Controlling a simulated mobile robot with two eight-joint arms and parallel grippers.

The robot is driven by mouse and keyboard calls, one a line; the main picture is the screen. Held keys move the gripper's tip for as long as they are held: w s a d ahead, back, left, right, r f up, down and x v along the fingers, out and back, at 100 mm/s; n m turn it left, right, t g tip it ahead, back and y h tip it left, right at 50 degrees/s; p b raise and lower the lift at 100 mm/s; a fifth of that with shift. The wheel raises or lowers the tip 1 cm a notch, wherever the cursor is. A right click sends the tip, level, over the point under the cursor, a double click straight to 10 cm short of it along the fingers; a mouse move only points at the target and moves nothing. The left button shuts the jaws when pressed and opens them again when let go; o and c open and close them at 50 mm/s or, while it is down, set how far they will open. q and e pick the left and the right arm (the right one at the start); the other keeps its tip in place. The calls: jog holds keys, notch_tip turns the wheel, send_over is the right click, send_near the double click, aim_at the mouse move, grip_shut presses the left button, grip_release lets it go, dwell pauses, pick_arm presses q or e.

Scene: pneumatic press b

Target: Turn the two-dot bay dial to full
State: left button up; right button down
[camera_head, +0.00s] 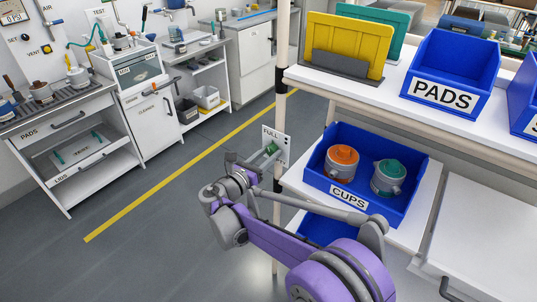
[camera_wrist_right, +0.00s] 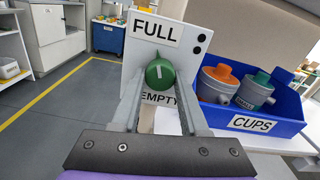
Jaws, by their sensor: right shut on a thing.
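The green bay dial (camera_head: 270,149) is on a white plate (camera_head: 283,141) fixed at the shelf post. In the right wrist view the dial (camera_wrist_right: 159,74) has a white line running up and down, and its narrow end points up toward the FULL label (camera_wrist_right: 155,29). The EMPTY label (camera_wrist_right: 160,98) is below it, partly covered. Two black dots (camera_wrist_right: 201,43) mark the plate's right side. My right gripper (camera_wrist_right: 160,84) is shut on the dial, one finger on each side. My left gripper is in neither view.
A blue CUPS bin (camera_head: 397,211) with an orange-topped cup (camera_head: 342,161) and a green-topped cup (camera_head: 388,177) sits on the shelf just right of the plate. A blue PADS bin (camera_head: 453,70) stands higher. The floor left of the post is clear.

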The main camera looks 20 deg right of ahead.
jog(key=shift+c, duration=2.1)
grip_release()
jog(key=shift+s+a, duration=0.1)
jog(key=v, duration=1)
jog(key=shift+s+a, duration=0.2)
jog(key=shift+d, duration=0.1)
